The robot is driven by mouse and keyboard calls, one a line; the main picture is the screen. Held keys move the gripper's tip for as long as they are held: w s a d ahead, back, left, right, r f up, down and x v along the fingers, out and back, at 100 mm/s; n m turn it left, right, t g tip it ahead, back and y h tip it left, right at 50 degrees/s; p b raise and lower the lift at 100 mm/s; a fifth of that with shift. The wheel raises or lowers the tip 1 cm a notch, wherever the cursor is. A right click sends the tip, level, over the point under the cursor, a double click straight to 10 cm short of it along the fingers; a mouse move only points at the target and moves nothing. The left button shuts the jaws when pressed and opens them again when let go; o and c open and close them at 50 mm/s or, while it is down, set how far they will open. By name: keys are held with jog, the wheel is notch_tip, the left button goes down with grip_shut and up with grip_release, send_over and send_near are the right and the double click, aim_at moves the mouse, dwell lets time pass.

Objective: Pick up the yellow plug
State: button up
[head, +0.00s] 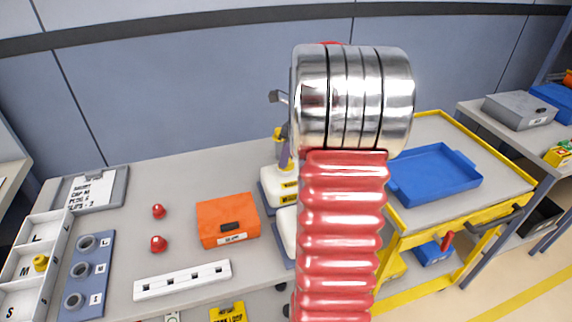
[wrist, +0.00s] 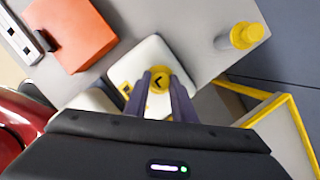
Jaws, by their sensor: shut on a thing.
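My gripper (wrist: 157,90) is shut on the yellow plug (wrist: 160,79), a round yellow piece with a black mark on its top. In the wrist view, the plug is between the two purple-grey fingers, over the white container (wrist: 146,56). I cannot tell whether it still touches the container. In the head view, my arm hides most of the container (head: 272,187) and the plug's surroundings. Another small yellow piece (head: 40,263) sits in the M compartment of the white tray (head: 59,224) at the left.
An orange box (head: 222,211) stands left of the container. A yellow cylinder (wrist: 243,36) stands on the bench beyond it. Two red caps, a white slotted strip (head: 182,281) and a blue block with grey rings (head: 87,270) lie on the bench. A yellow cart with a blue tray (head: 436,172) stands right.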

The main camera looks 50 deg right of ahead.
jog(key=shift+c, duration=0.8)
notch_tip(320, 180, up, 10)
jog(key=shift+a, duration=0.1)
dwell(0.5)
